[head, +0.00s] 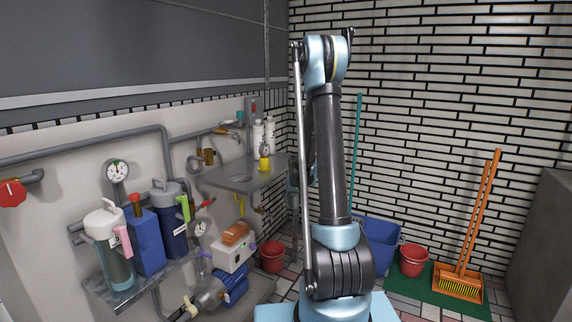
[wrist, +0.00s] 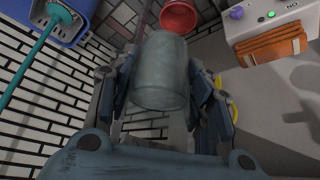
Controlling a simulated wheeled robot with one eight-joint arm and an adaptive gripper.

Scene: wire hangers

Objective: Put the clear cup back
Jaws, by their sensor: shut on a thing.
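The clear cup (wrist: 162,72) is a greyish, see-through cylinder in the middle of the wrist view. My gripper (wrist: 160,84) is shut on it, with one finger along each side. In the head view my arm hides most of the gripper, and I cannot make out the held cup there. At the left of the head view, a white-topped filter housing (head: 107,222) with a clear lower bowl and a pink tag stands at a metal shelf (head: 140,287). A dark blue filter canister (head: 170,222) with a grey top stands further along.
A blue box (head: 146,240) stands between the filters. Pipes and a pressure gauge (head: 116,171) are on the wall. A white box with an orange top (head: 236,235) is beyond the shelf. A sink counter (head: 240,175), red buckets (head: 413,260), a blue bin (head: 380,240) and brooms stand further back.

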